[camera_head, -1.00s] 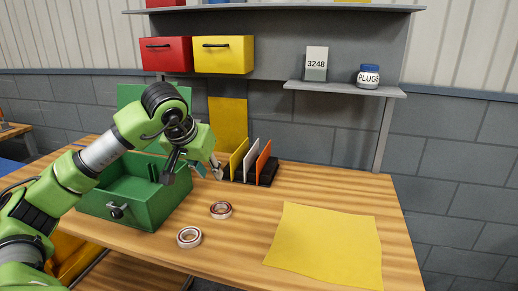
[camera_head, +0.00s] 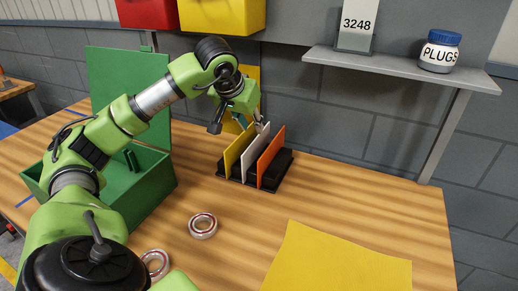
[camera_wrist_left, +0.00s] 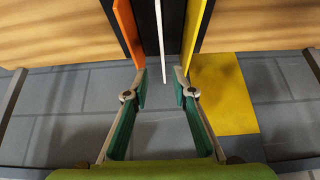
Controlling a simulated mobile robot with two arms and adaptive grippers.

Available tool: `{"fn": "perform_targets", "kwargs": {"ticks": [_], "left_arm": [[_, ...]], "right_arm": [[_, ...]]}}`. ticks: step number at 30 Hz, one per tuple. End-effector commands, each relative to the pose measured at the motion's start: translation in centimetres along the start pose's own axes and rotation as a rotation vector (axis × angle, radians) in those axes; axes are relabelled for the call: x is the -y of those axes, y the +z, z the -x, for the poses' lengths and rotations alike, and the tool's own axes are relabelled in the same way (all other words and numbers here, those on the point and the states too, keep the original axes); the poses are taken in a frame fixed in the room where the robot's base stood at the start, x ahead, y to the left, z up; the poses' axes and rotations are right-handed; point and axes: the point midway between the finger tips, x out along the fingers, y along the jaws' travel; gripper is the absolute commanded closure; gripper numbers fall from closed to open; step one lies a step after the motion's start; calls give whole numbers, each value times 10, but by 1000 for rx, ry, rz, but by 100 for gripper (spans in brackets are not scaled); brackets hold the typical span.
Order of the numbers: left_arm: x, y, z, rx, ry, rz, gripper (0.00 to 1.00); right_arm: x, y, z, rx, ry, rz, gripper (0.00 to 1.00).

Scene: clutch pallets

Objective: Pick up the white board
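The white board (camera_head: 249,155) stands upright in a black rack (camera_head: 222,172), between a yellow board (camera_head: 237,150) and an orange board (camera_head: 271,157). In the left wrist view the white board (camera_wrist_left: 160,28) shows as a thin edge ahead of my left gripper (camera_wrist_left: 161,85), roughly midway between its fingers. The fingers are apart and nothing is gripped. In the head view my left gripper (camera_head: 262,128) is by the upper back of the boards; its tips are partly hidden. My right gripper is in neither view.
A green open box (camera_head: 152,190) stands left of the rack. Tape-like rings (camera_head: 203,226) and a yellow sheet (camera_head: 340,265) lie on the wooden table. A shelf (camera_head: 400,68) with a jar (camera_head: 440,52) and a number card (camera_head: 356,27) is above right.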

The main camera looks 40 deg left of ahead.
Motion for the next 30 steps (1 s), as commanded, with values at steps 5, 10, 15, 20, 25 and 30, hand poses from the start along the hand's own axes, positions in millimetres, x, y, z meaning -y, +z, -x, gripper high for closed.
{"fn": "perform_targets", "kwargs": {"ticks": [5,10,15,20,25,30], "left_arm": [[0,0,-34,3,1,1,76],[0,0,-48,0,0,0,76],[3,4,-64,4,-1,0,76],[5,6,-88,2,1,2,76],[5,6,-100,-1,0,0,76],[5,6,-100,-1,0,0,76]], "right_arm": [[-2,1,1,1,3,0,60],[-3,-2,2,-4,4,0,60],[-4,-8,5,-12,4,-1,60],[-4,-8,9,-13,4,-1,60],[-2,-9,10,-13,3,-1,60],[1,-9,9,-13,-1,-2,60]]}}
